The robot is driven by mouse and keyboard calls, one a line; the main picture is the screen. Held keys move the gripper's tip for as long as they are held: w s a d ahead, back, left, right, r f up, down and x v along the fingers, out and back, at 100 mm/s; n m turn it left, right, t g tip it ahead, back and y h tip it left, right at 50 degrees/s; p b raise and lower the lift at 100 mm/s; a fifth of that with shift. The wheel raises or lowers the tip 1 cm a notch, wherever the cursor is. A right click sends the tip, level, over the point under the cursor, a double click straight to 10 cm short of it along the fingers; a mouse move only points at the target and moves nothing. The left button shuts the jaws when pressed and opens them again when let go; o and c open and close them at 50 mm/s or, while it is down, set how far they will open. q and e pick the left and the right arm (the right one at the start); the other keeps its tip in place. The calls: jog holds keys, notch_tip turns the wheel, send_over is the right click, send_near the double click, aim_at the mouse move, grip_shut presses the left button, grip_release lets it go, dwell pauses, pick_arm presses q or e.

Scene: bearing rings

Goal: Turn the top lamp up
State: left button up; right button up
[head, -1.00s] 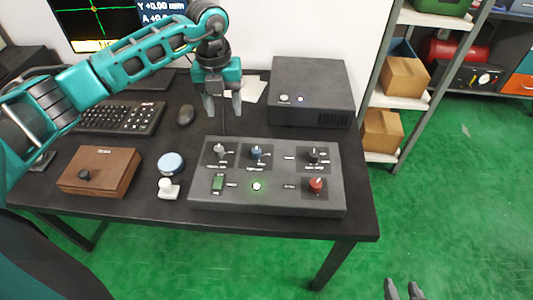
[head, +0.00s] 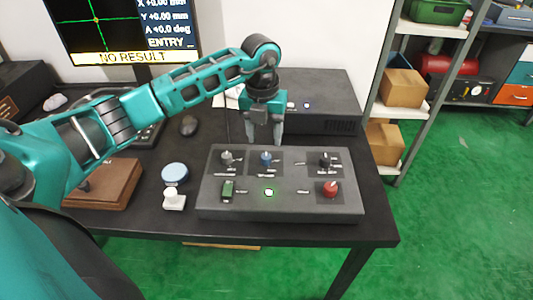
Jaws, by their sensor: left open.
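A dark control panel (head: 300,208) lies on the black table. Its back row has a grey knob (head: 227,158), a blue knob (head: 265,158) and a black knob (head: 325,160). Its front row has a green rocker switch (head: 228,190), a lit green indicator (head: 268,192) and a red knob (head: 331,189). The labels are too small to read, so I cannot tell which control is for the top lamp. My left gripper (head: 264,139) is open, pointing down at the panel's back edge, just behind the blue knob in the picture. It appears empty. My right gripper is out of view.
A dark box (head: 330,100) stands behind the panel. A blue-topped round item (head: 175,173), a white piece (head: 174,199) and a wooden box (head: 105,188) are to the left.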

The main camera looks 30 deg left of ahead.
aim_at(266, 156)
pick_arm(q)
notch_tip(266, 156, down, 6)
jog(key=shift+d+f, duration=0.15)
jog(key=shift+f, duration=0.05)
grip_shut()
dwell(0.6)
